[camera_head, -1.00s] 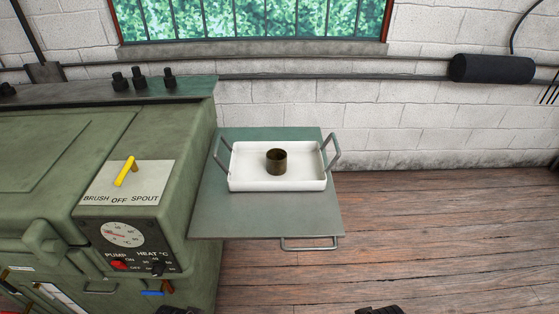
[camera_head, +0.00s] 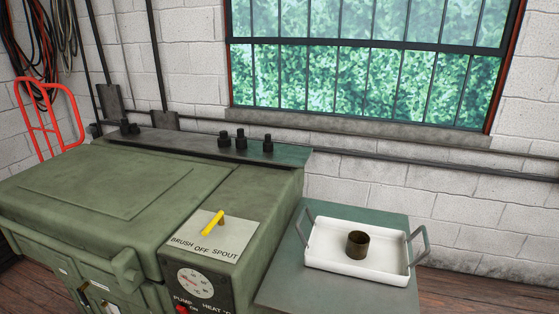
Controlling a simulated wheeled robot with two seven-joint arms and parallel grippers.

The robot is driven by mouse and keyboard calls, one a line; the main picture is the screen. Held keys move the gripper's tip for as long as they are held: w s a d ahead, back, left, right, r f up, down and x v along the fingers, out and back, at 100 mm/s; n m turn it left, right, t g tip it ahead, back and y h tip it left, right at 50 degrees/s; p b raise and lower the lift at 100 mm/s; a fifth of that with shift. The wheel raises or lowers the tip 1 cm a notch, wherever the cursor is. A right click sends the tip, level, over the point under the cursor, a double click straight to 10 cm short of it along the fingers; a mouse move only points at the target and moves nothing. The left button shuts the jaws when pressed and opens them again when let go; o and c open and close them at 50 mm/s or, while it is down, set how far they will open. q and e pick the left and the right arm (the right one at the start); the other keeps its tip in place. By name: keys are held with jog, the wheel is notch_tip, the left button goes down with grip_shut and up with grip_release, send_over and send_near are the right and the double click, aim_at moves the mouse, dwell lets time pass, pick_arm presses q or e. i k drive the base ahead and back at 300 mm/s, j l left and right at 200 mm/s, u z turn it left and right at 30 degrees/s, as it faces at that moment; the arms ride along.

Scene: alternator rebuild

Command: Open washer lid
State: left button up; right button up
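The green parts washer (camera_head: 215,265) stands at the left and centre of the head view. Its broad flat lid (camera_head: 105,190) is down and shut, with a raised panel on top. A handle-like green bar (camera_head: 127,267) sticks out at the lid's front right corner. The control panel right of the lid has a yellow lever (camera_head: 213,223) over a BRUSH OFF SPOUT plate, a dial (camera_head: 195,283) and a red pump switch (camera_head: 181,309). Neither of my grippers is in view.
A green side shelf (camera_head: 280,290) right of the washer carries a white tray (camera_head: 330,264) with two grey handles. A brown metal ring (camera_head: 358,244) stands in the tray. A red hand truck (camera_head: 47,115) leans at the back left. A wall and window are behind.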

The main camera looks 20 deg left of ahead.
aim_at(111, 211)
jog(key=u, duration=2.1)
jog(key=i+j, duration=0.25)
jog(key=j, duration=0.15)
jog(key=i+j+z, duration=0.1)
jog(key=j, duration=0.25)
jog(key=i, duration=0.1)
